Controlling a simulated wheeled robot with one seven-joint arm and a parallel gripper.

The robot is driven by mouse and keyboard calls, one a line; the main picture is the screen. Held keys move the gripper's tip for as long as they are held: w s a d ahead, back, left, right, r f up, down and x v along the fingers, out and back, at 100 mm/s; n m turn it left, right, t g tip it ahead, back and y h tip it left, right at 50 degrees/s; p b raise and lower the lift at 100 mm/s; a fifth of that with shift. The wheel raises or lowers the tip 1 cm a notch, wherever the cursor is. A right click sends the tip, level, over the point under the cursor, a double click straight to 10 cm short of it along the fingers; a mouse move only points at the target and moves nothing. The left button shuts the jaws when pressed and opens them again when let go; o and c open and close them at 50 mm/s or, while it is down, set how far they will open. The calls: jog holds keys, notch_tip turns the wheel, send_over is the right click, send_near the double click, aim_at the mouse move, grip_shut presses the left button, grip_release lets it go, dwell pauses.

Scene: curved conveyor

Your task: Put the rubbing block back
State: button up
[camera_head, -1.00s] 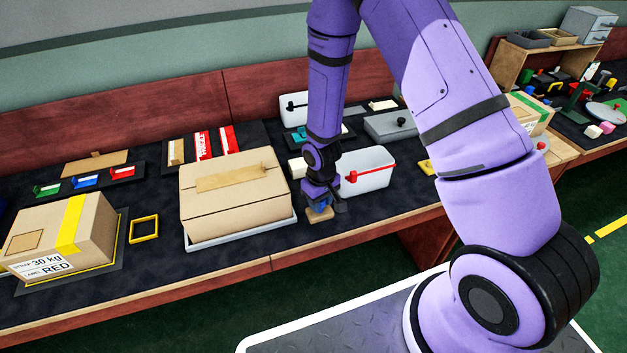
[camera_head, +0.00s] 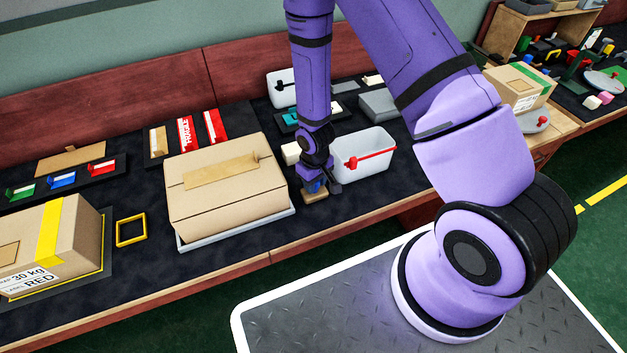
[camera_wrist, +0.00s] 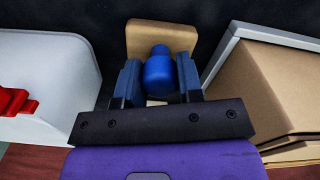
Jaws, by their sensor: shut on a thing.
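The rubbing block is a tan wooden block with a blue knob; it shows in the wrist view (camera_wrist: 160,36) and in the head view (camera_head: 315,197). My gripper (camera_wrist: 158,78) is shut on its blue knob, with one dark blue finger on each side. In the head view my gripper (camera_head: 314,185) points down at the front part of the dark bench, between the large carton and the white bin. Whether the block touches the bench surface I cannot tell.
A closed carton (camera_head: 225,180) on a grey tray stands close to the left of my gripper. A white bin (camera_head: 362,155) with a red handle is close to the right. A yellow square frame (camera_head: 131,230) lies further left. A small white block (camera_head: 291,153) sits behind my gripper.

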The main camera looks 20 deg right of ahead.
jog(key=shift+f, duration=0.15)
jog(key=o, duration=1)
jog(key=s+d+r+m+t, duration=0.1)
jog(key=s+d+r, duration=0.1)
jog(key=r, duration=1.7)
jog(key=s+d+r+m+t, duration=0.1)
jog(key=s+d+r+t, duration=0.1)
jog(key=r, duration=1.6)
jog(key=s+d+r+m+t, duration=0.1)
jog(key=s+d+r+t, duration=0.1)
jog(key=s+r, duration=1.2)
jog(key=s, duration=0.3)
jog(key=shift+d+m, duration=0.3)
jog(key=shift+d, duration=0.1)
